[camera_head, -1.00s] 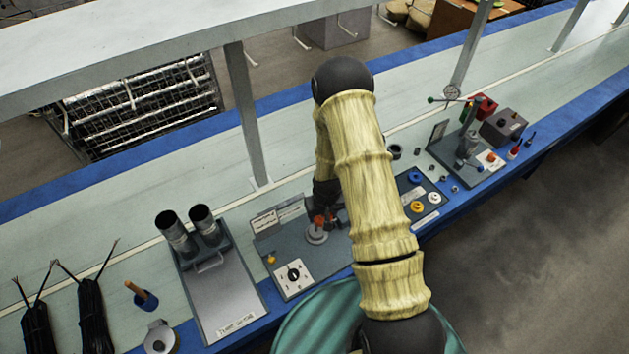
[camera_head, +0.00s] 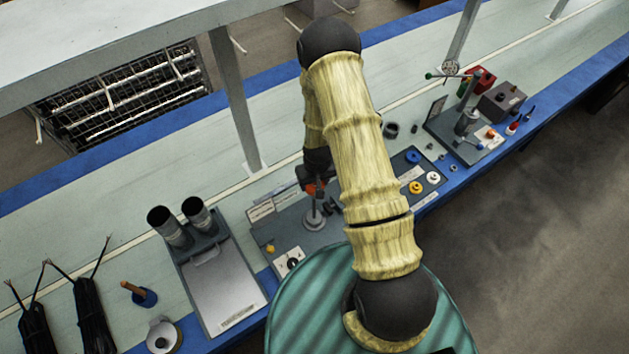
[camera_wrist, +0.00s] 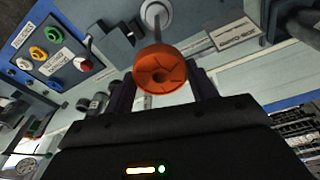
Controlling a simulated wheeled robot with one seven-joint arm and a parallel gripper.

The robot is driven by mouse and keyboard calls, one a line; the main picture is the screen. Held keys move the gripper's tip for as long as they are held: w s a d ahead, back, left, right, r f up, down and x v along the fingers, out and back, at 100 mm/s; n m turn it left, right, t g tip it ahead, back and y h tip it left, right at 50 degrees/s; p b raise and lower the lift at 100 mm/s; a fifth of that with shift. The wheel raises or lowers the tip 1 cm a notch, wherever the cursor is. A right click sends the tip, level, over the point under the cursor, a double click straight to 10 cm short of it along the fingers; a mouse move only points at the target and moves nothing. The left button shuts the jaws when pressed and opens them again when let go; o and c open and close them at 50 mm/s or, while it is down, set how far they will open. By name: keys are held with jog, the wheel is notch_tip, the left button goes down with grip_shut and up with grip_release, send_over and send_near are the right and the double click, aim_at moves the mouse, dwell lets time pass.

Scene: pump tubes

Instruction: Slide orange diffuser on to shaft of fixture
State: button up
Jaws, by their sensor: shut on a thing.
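My gripper (camera_head: 318,184) is shut on the orange diffuser (camera_head: 312,188), above the round grey base of the fixture (camera_head: 314,222). The fixture's shaft (camera_head: 315,208) stands upright under the diffuser. In the wrist view the diffuser (camera_wrist: 160,74) shows one vaned face with a central hole, between my two fingers (camera_wrist: 162,92). The fixture's base (camera_wrist: 154,14) lies past it, with the shaft running toward the diffuser. The shaft's tip is hidden, so I cannot tell whether it enters the bore.
A tray with two dark cylinders (camera_head: 170,227) stands left. A plate with blue, yellow and white rings (camera_head: 417,188) lies right of my arm. Farther right is a press-like stand (camera_head: 465,125). A grey shelf post (camera_head: 236,100) rises behind.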

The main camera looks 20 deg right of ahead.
jog(key=shift+f+b, duration=2.3)
jog(key=shift+f, duration=0.6)
jog(key=shift+f+b, duration=1.35)
jog(key=shift+b, duration=0.05)
jog(key=o, duration=1.1)
jog(key=shift+c, duration=0.2)
jog(key=shift+r, duration=0.1)
jog(key=s+r+b, duration=0.1)
jog(key=r, duration=0.4)
jog(key=r+b, duration=0.1)
jog(key=r, duration=0.5)
jog(key=s+r, duration=0.1)
jog(key=r, duration=0.5)
jog(key=shift+s+b, duration=0.35)
jog(key=shift+b, duration=0.05)
